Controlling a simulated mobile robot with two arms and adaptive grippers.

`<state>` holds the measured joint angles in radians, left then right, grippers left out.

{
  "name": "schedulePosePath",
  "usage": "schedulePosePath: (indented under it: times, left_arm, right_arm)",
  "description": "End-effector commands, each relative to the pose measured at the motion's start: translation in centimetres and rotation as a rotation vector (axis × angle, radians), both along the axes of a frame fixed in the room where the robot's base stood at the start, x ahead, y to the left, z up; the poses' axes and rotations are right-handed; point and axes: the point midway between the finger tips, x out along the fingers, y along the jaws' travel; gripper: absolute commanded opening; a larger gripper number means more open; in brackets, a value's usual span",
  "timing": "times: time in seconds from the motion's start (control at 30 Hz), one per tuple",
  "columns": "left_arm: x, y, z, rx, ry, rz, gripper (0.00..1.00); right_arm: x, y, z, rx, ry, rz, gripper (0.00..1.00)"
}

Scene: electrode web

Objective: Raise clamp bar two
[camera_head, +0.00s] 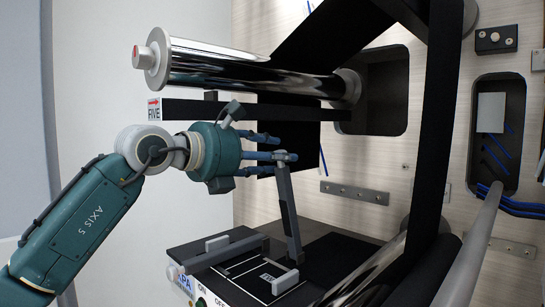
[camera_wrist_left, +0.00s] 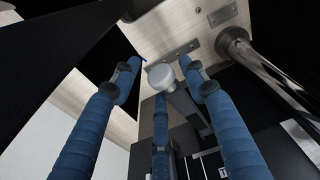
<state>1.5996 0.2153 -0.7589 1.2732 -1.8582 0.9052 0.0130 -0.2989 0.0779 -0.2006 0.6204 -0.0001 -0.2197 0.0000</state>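A grey clamp bar (camera_head: 288,205) stands steeply raised from a black base plate (camera_head: 325,249), leaning slightly left, with a round pale knob at its top. A second bar (camera_head: 222,254) lies low across the plate with a light handle block on it. I cannot read which bar is number two. My left gripper (camera_head: 272,153) is at the raised bar's top, its blue fingers pointing right. In the left wrist view the knob (camera_wrist_left: 161,76) sits between the spread fingers (camera_wrist_left: 158,84), with visible gaps on both sides. My right gripper is not in view.
A shiny roller (camera_head: 250,72) and a black bar marked FIVE (camera_head: 210,111) run just above my left gripper. Dark web hangs behind it and at the right. A lower roller (camera_head: 370,275) lies right of the plate. Free room is to the left.

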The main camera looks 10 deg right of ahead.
Motion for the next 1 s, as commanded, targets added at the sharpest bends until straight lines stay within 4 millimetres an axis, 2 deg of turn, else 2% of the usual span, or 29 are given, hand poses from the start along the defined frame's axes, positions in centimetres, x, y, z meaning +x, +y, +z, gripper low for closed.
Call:
schedulePosePath:
  times: [0.1, 0.23, 0.7, 1.0]
  left_arm:
    - [-0.3, -0.2, -0.3, 0.003, 0.004, -0.007, 0.43]
    - [-0.8, 0.7, -0.2, 0.004, 0.004, -0.006, 0.43]
    - [-5.8, 8.4, 1.1, -0.001, 0.0, -0.001, 0.43]
    - [-6.8, 9.9, 1.3, -0.001, 0.002, -0.001, 0.43]
  right_arm:
    - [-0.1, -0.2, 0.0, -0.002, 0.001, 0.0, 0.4]
    - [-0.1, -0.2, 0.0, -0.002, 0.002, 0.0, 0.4]
    - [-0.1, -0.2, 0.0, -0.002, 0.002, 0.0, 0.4]
    - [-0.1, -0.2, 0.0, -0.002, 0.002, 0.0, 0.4]
